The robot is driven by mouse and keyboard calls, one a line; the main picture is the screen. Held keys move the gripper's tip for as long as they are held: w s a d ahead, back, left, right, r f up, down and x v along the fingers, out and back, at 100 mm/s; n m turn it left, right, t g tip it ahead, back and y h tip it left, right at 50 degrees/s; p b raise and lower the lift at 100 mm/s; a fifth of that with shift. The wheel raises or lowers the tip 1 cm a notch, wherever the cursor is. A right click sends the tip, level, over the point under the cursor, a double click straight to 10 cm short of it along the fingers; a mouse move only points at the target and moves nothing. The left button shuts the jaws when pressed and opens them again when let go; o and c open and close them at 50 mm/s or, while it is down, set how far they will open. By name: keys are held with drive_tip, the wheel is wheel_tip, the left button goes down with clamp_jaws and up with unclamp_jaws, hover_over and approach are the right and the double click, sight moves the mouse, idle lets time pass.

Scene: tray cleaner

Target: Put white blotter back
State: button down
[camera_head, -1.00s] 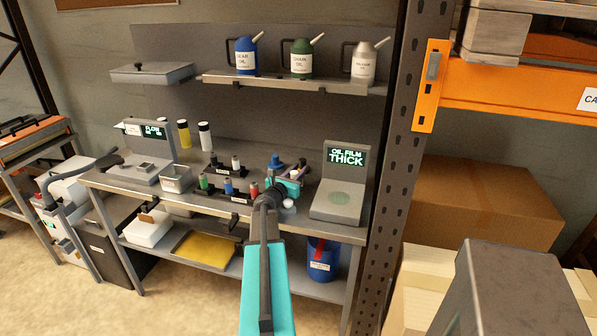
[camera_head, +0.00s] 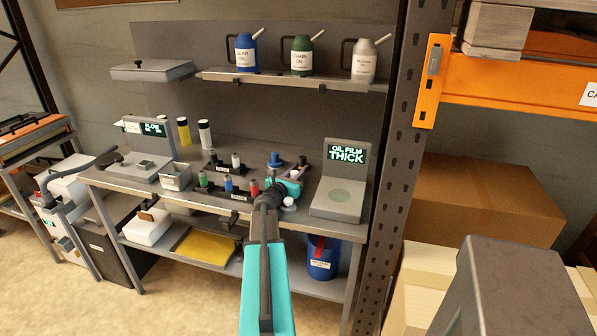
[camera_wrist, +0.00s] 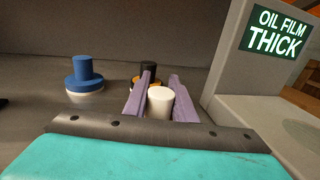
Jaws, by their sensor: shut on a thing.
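The white blotter's pale round knob (camera_wrist: 160,102) stands between the two purple fingers of my gripper (camera_wrist: 153,90) in the wrist view. The fingers are shut on it. Its lower part is hidden behind the dark edge of my gripper, so I cannot tell whether it touches the bench. In the head view my gripper (camera_head: 294,174) is over the right part of the bench top, left of the oil film tester (camera_head: 338,198). A blue blotter (camera_wrist: 84,76) stands behind and to the left. A black-knobbed blotter with an orange base (camera_wrist: 147,74) stands just behind the fingers.
The tester's screen (camera_head: 347,154) reads "OIL FILM THICK". Racks of small coloured bottles (camera_head: 228,187) stand left of my gripper. A metal bin (camera_head: 175,176) and a flow device (camera_head: 142,165) stand farther left. A shelf (camera_head: 285,83) with oil cans hangs above.

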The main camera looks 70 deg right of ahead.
drive_tip(key=c, duration=1.4)
unclamp_jaws()
drive_tip(key=shift+r, duration=0.1)
drive_tip(key=shift+r+p, duration=0.95)
drive_tip(key=shift+r, duration=0.55)
drive_tip(key=shift+a+r, duration=0.15)
drive_tip(key=shift+r, duration=0.15)
drive_tip(key=shift+s+a+f, duration=0.15)
drive_tip(key=shift+s+a, duration=0.05)
drive_tip(key=shift+a, duration=0.2)
drive_tip(key=shift+s+a+r+b, duration=0.25)
drive_tip(key=shift+s+a, duration=0.45)
drive_tip(key=shift+a, duration=1.2)
drive_tip(key=shift+s+a+r+b, duration=0.1)
drive_tip(key=shift+s+a+b, duration=0.45)
drive_tip(key=shift+a, duration=1.3)
drive_tip(key=shift+s+a+r+b, duration=0.2)
drive_tip(key=shift+s+a, duration=0.6)
drive_tip(key=shift+a, duration=1.1)
drive_tip(key=shift+a+r+p, duration=0.15)
drive_tip(key=shift+r+p, duration=0.1)
drive_tip(key=shift+p, duration=0.45)
drive_tip(key=shift+s+p, duration=0.1)
drive_tip(key=shift+p, duration=0.2)
